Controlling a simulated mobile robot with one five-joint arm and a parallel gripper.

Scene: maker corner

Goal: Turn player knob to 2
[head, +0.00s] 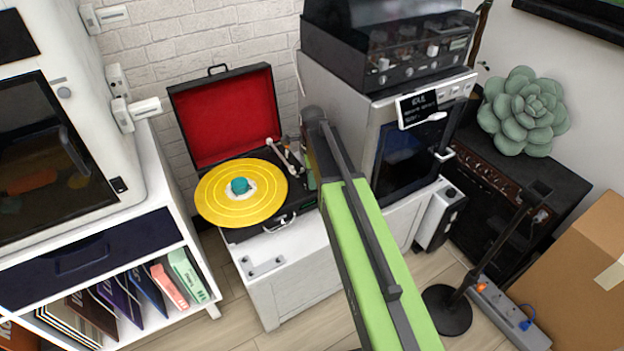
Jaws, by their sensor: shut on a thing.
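The record player (220,117) is an open black case with a red-lined lid, standing on a white cabinet. A yellow record (222,204) with a teal piece (239,186) at its centre lies on it. A pale tonearm (281,155) stands beside the record. My green and black arm reaches up from the bottom to the right side of the player. My gripper (307,176) is mostly hidden behind the arm's end, low at the deck's right edge. It is shut at the player knob, which the arm hides, so its setting cannot be read.
A silver machine with a dark window (404,158) stands close right of my arm, with a black amplifier (398,62) on top. A white printer-like unit (128,165) is at the left. A lamp stand (448,309), power strip (508,318) and cardboard box (575,280) are at the right.

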